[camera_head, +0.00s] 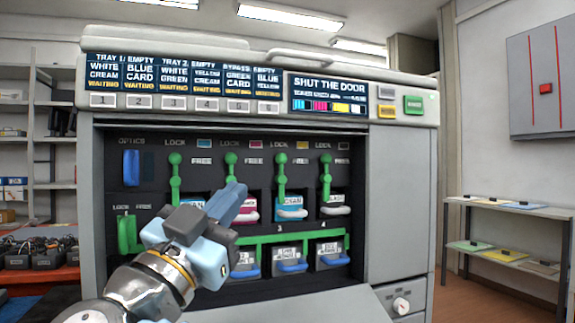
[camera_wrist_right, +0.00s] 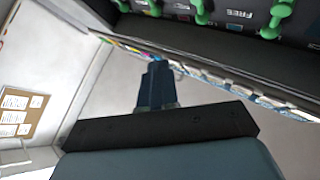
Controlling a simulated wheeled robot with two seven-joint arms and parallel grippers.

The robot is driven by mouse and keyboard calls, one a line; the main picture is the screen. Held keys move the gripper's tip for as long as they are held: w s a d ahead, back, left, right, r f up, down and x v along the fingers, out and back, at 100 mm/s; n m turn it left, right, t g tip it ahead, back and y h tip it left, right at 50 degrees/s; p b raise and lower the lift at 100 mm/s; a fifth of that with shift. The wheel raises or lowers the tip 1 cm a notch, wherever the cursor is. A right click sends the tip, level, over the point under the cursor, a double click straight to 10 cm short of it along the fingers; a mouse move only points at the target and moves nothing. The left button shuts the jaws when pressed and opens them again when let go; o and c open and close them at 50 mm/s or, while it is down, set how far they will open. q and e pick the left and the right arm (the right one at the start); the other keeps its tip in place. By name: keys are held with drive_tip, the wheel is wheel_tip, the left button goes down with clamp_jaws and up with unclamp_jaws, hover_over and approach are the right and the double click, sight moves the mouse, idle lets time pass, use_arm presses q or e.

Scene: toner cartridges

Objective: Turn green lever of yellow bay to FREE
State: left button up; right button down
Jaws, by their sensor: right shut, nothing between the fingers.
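The yellow bay is the third from the left, with a yellow chip (camera_head: 302,145) above it. Its green lever (camera_head: 281,176) stands upright at the LOCK side. A cartridge with a cyan label (camera_head: 290,207) sits behind the lever's lower end. My right gripper (camera_head: 238,196) is shut and empty, in front of the second bay and left of the yellow bay's lever, apart from it. It hides parts of the first and second bays. In the right wrist view the shut fingers (camera_wrist_right: 155,82) show, with green knobs along the top edge. My left gripper is not in view.
Other green levers stand upright at the first (camera_head: 175,180), second (camera_head: 231,160) and fourth bays (camera_head: 326,178). A green rail (camera_head: 290,238) crosses above the lower boxes (camera_head: 290,258). The blue optics handle (camera_head: 131,167) is at left. The display (camera_head: 328,86) reads SHUT THE DOOR.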

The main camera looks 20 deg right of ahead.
sight(281, 178)
drive_tip(key=shift+r, duration=0.1)
drive_tip(key=x, duration=0.4)
drive_tip(key=f+p+x, duration=0.1)
drive_tip(key=x, duration=0.3)
drive_tip(key=w+x, duration=0.1)
drive_tip(key=x, duration=0.3)
drive_tip(key=shift+d+f+p, duration=0.1)
drive_tip(key=shift+f+p, duration=0.25)
drive_tip(key=shift+p, duration=0.05)
drive_tip(key=shift+w+d+f, duration=0.1)
drive_tip(key=shift+w+d, duration=0.15)
drive_tip(key=shift+w, duration=0.25)
drive_tip(key=shift+d, duration=0.15)
